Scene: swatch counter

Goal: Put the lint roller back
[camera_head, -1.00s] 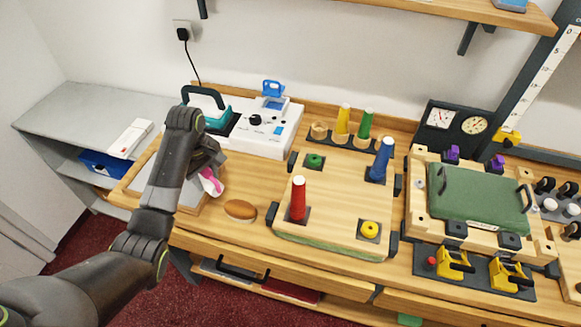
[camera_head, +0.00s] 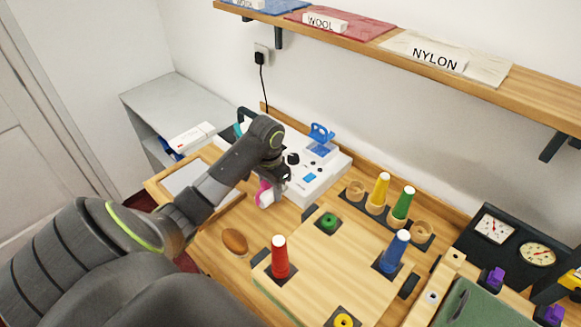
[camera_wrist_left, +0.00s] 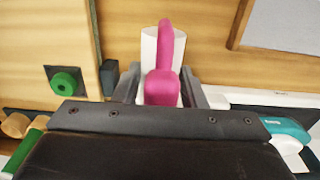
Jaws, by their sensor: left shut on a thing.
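The lint roller (camera_head: 265,194) has a pink handle and a white roll. My left gripper (camera_head: 272,184) is shut on it and holds it over the wooden counter, in front of the white machine. In the left wrist view the pink handle (camera_wrist_left: 163,85) lies between the two fingers (camera_wrist_left: 160,88), with the white roll (camera_wrist_left: 149,45) beyond and beneath it. I cannot tell how high it hangs above the counter. My right gripper is in neither view.
A white machine (camera_head: 322,180) stands behind the gripper. A wooden-framed tray (camera_head: 163,195) lies left, and a brown oval object (camera_head: 235,242) in front. Right is a board (camera_head: 345,262) with red (camera_head: 280,257) and blue (camera_head: 394,251) cones. A shelf (camera_head: 510,98) hangs above.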

